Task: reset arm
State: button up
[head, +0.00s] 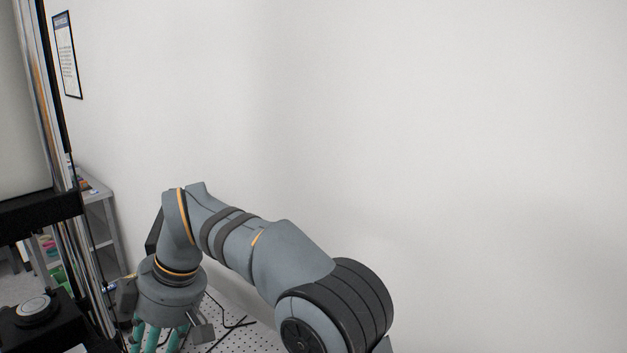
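My gripper (158,341) hangs down at the lower left of the head view, at the end of my bent grey arm. Its teal fingers are cut off by the bottom edge of the picture, so their tips are hidden. I cannot tell whether it is open or shut, or whether it holds anything. It is above or beside a white perforated table surface (250,342), which shows partly behind it.
A tall metal frame with a black crossbar (38,213) stands at the left, close to my gripper. A black unit with a silver disc (37,309) is below it. A grey shelf (104,205) stands behind. A bare wall fills the right.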

jog(key=x, duration=0.6)
jog(key=shift+f, duration=0.3)
jog(key=shift+r, duration=0.1)
